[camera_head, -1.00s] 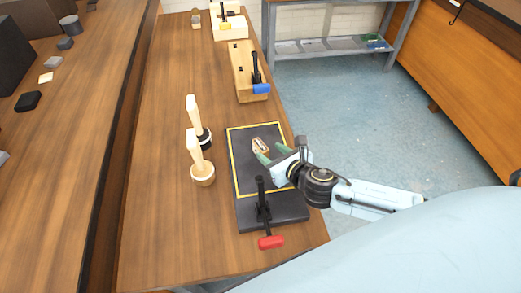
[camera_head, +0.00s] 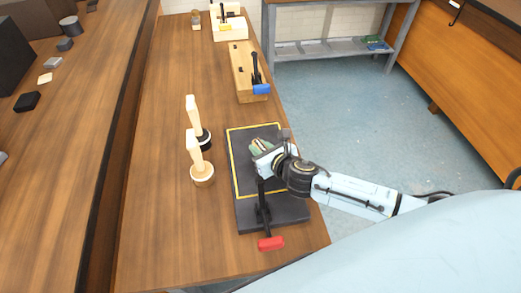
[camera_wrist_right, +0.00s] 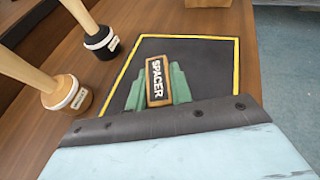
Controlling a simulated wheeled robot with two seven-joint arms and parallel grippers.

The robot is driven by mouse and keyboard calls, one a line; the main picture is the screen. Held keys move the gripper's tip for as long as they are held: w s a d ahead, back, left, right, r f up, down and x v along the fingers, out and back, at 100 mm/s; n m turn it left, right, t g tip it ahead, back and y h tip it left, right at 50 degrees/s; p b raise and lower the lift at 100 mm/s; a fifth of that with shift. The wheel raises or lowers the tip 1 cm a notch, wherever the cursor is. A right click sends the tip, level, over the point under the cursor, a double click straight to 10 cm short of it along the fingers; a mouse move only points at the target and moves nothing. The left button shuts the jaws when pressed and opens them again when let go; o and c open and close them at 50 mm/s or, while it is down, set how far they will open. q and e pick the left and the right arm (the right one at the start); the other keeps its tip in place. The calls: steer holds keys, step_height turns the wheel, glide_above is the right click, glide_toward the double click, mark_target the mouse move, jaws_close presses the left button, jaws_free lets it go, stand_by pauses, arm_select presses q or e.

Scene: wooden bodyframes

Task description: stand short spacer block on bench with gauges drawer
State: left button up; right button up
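The short spacer block (camera_wrist_right: 158,82) is a small wooden piece with a dark label reading SPACER. It lies on the black mat (camera_head: 240,175) with a yellow border, on the wooden bench. My right gripper (camera_head: 257,147) reaches in from the right over the mat. In the right wrist view its green fingers (camera_wrist_right: 158,92) lie along both long sides of the block with no visible gap, so it looks shut on it. In the head view the gripper mostly hides the block. My left gripper is not in view. No gauges drawer can be made out.
Two light-handled tools (camera_head: 202,172) with round bases stand left of the mat. A black clamp with a red handle (camera_head: 271,243) sits at the mat's near end. A wooden block with a blue-handled clamp (camera_head: 247,75) lies beyond. The bench left of the tools is clear.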

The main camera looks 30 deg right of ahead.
mark_target(260, 145)
jaws_close()
step_height(260, 145, up, 10)
steer(key=p, duration=0.3)
steer(key=s+a+r+m+h+b, duration=0.1)
steer(key=s+a+r+b, duration=0.1)
steer(key=s+r+b, duration=0.2)
step_height(260, 145, up, 5)
steer(key=shift+s+f+m+h, duration=0.2)
steer(key=shift+s+m+h, duration=0.15)
steer(key=shift+s, duration=0.8)
steer(key=shift+f, duration=0.1)
